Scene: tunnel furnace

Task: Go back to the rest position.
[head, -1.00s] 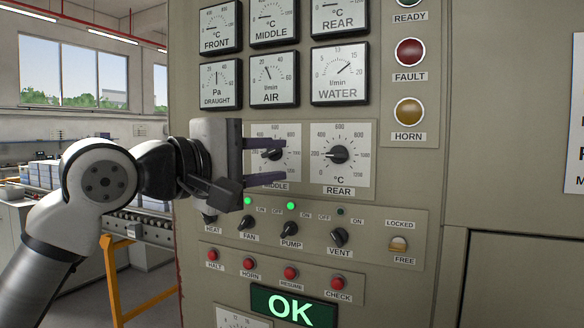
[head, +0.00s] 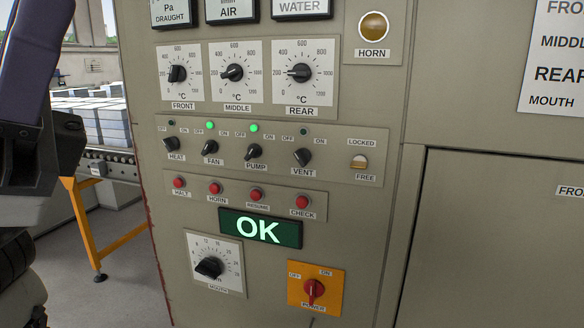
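The green OK display (head: 260,229) is lit. The lamps above the fan switch (head: 211,147) and pump switch (head: 254,152) glow green.
The panel carries FRONT (head: 177,74), MIDDLE (head: 233,73) and REAR (head: 300,73) dials, a MOUTH dial (head: 209,268) and a red power switch (head: 314,290). Behind at left, a conveyor with an orange stand (head: 85,225) stands over open grey floor.

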